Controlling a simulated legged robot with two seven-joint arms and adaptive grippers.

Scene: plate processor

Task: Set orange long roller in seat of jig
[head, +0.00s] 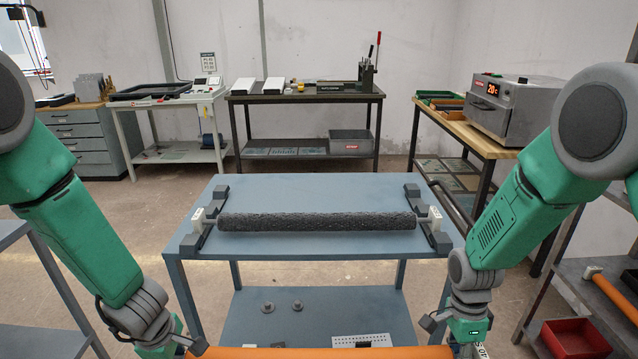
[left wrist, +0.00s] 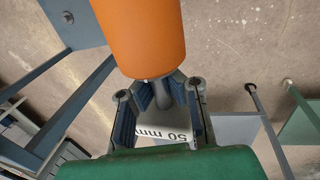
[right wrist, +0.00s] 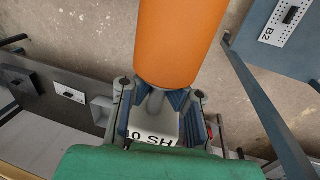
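The orange long roller (head: 320,352) lies crosswise at the bottom edge of the head view, nearer to me than the blue table. My left gripper (left wrist: 158,100) has its fingers closed around the roller's left end, by a labelled white end block (left wrist: 165,133). My right gripper (right wrist: 160,105) is closed around the other end, by a similar block (right wrist: 155,132). The orange body also shows in the left wrist view (left wrist: 138,35) and right wrist view (right wrist: 180,40). The jig's dark end supports (head: 193,243) stand on the table; a dark rough roller (head: 315,222) rests between them.
The blue table (head: 310,186) has a lower shelf (head: 320,310) with small grey parts and a perforated plate. A rack at right holds another orange roller (head: 612,295) and a red bin (head: 575,340). Benches and an oven (head: 513,108) stand farther back.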

